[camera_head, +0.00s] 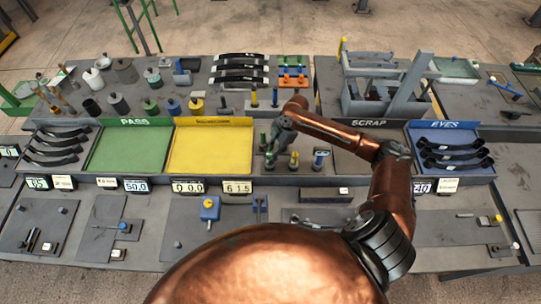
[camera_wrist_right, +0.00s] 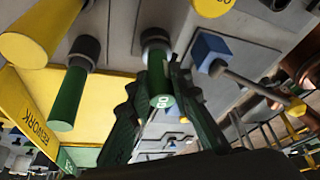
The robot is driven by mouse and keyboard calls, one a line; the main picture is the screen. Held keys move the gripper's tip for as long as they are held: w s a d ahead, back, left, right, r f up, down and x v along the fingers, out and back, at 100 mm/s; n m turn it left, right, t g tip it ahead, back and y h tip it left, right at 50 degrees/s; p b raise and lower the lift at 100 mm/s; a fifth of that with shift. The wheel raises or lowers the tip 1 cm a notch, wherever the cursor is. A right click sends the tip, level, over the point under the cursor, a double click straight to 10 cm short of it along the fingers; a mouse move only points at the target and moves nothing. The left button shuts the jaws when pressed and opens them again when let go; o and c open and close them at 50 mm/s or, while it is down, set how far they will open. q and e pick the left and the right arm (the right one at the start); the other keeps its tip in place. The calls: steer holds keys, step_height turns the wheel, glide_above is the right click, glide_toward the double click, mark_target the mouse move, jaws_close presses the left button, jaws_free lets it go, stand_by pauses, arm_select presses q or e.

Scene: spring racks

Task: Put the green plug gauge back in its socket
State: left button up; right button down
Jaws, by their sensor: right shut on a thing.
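My right gripper (camera_head: 277,138) reaches down among a small group of gauges in the dark bay right of the yellow tray. In the right wrist view its dark fingers (camera_wrist_right: 163,112) are shut around the green handle of a plug gauge (camera_wrist_right: 160,88). The gauge has a black collar, which lies close to a grey surface; I cannot tell whether its end sits in a socket. A second green plug gauge (camera_wrist_right: 68,98) with a dark collar stands apart from the fingers. In the head view the held gauge is hard to pick out beside the gripper. My left gripper is out of view.
A blue block with a rod (camera_wrist_right: 210,50) is close beside the fingers, and a yellow handle (camera_wrist_right: 40,35) stands farther off. The yellow tray (camera_head: 211,147) and green PASS tray (camera_head: 128,150) are empty.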

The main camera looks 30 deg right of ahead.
steer(key=c, duration=1.7)
jaws_free()
steer(key=shift+o, duration=0.2)
steer(key=shift+f, duration=0.1)
steer(key=o, duration=0.5)
step_height(320, 180, up, 6)
steer(key=p, duration=0.5)
steer(key=shift+f, duration=0.1)
steer(key=shift+r+p, duration=0.95)
steer(key=shift+r, duration=0.25)
